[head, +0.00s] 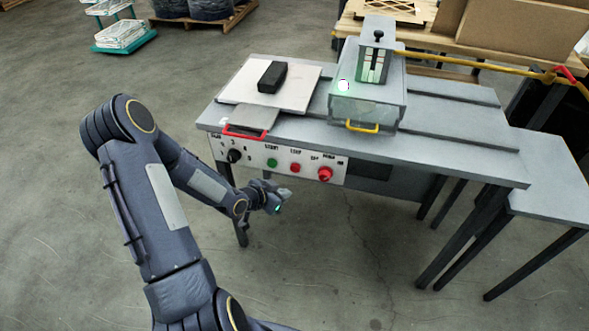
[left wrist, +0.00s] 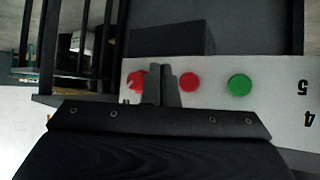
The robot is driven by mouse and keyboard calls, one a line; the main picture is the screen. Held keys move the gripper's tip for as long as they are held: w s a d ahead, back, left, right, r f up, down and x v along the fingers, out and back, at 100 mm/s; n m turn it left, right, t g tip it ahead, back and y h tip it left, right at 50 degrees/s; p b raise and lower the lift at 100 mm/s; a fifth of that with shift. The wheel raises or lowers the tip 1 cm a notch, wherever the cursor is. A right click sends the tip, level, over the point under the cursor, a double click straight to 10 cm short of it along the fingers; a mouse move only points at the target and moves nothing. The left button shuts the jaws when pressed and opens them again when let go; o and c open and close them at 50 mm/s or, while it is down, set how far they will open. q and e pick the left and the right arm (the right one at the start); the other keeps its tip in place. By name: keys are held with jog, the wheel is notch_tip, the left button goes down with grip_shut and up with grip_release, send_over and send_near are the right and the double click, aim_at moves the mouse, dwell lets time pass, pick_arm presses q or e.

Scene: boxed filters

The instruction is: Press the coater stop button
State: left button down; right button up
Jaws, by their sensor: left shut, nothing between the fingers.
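The coater's white control panel (head: 300,164) is on the front of the grey table. It carries a green button (head: 272,163), a smaller red button (head: 295,167) labelled what looks like STOP, and a larger red knob (head: 325,174) at the right. My left gripper (head: 283,195) is shut and empty, in front of and below the panel. In the left wrist view, which is upside down, its closed fingers (left wrist: 161,82) appear between the small red button (left wrist: 189,81) and the larger red knob (left wrist: 137,82), partly covering the knob. The green button (left wrist: 239,85) is to the right. Contact is not visible.
A black dial (head: 235,156) is at the panel's left end. A red handle (head: 244,133) juts out above the panel. The clear-sided housing (head: 368,100) with a yellow handle stands on the table (head: 450,150). The floor before the panel is open.

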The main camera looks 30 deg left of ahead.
aim_at(297, 172)
pick_arm(q)
jog(key=w+a, duration=0.1)
jog(key=w, duration=0.5)
jog(key=shift+w+a+p, duration=0.25)
jog(key=shift+w+p, duration=0.05)
jog(key=shift+p, duration=0.1)
dwell(1.7)
jog(key=shift+w+a, duration=0.1)
jog(key=shift+w, duration=0.3)
jog(key=shift+w+a, duration=0.15)
jog(key=shift+w, duration=0.35)
dwell(0.6)
jog(key=shift+s, duration=0.1)
jog(key=shift+s+d+b, duration=0.25)
jog(key=shift+s+b, duration=0.05)
jog(key=shift+s, duration=0.5)
